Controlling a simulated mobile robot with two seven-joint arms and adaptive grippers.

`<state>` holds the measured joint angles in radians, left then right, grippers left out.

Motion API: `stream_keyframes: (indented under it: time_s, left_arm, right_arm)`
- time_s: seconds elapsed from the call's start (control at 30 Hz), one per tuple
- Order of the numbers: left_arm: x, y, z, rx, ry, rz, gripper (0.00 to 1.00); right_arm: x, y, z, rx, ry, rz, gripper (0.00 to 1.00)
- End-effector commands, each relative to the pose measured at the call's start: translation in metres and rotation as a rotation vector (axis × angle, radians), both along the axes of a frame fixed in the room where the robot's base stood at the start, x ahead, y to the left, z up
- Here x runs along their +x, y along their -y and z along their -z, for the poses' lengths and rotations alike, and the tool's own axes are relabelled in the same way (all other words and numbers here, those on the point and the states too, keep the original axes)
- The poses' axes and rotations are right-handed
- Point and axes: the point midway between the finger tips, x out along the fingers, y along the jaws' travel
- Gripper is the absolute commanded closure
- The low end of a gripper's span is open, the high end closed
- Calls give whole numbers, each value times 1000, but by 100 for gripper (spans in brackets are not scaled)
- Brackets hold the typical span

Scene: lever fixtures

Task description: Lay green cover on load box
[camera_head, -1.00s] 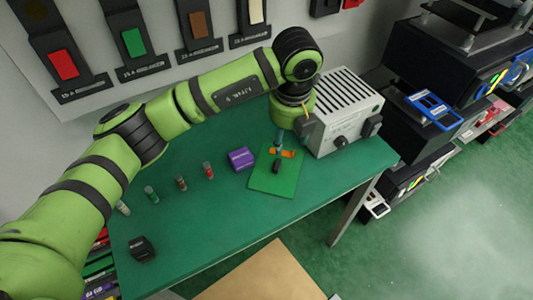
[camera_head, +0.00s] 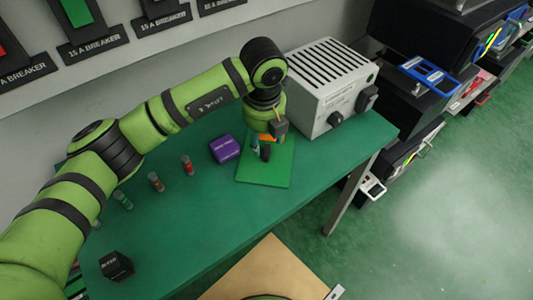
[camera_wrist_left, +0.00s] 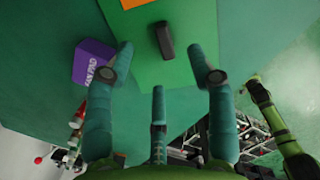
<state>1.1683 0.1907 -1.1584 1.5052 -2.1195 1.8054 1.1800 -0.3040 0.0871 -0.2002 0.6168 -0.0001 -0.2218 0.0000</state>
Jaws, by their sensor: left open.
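The green cover (camera_head: 264,176) lies flat on the green table, a thin light-green panel with a dark upright handle (camera_wrist_left: 163,40) and an orange mark. The load box (camera_head: 326,92), a pale grey box with a slotted top and dark knobs, stands just behind and right of it. My left gripper (camera_head: 261,148) points down over the cover. In the left wrist view its teal fingers (camera_wrist_left: 162,65) are spread and empty. The handle is a little ahead, between the two outer fingertips, with no visible contact. My right gripper is not identifiable in either view.
A purple fan pad box (camera_head: 224,148) sits close left of the cover. Several small cylinders, one red (camera_head: 187,165), stand farther left, and a black block (camera_head: 117,266) is at the front left. The load box's slotted top is bare.

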Motion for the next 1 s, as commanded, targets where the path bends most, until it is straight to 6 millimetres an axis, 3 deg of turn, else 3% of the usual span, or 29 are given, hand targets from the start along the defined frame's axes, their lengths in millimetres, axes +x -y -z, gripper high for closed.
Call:
stream_keyframes:
  time_s: [0.13, 0.3, 0.57, 0.6, 0.7, 0.73, 1.0]
  left_arm:
    - [1, 1, 19, 1, -5, 0, 44]
    - [4, 2, 41, -1, -1, 0, 44]
    - [5, 2, 47, -1, 1, 1, 44]
    - [5, 2, 46, -1, 1, 1, 52]
    - [5, 2, 46, -1, 1, 1, 92]
    - [5, 2, 46, -1, 1, 0, 100]
    - [5, 1, 46, -1, 1, 0, 100]
  right_arm:
    - [8, -2, -17, 3, 15, 1, 42]
    - [8, -6, -21, 9, 15, 2, 42]
    - [7, -12, -20, 16, 14, 5, 42]
    - [7, -12, -20, 16, 13, 5, 42]
    - [7, -11, -20, 15, 12, 5, 42]
    - [7, -11, -20, 15, 11, 5, 42]
    - [6, -7, -20, 10, 10, 3, 42]
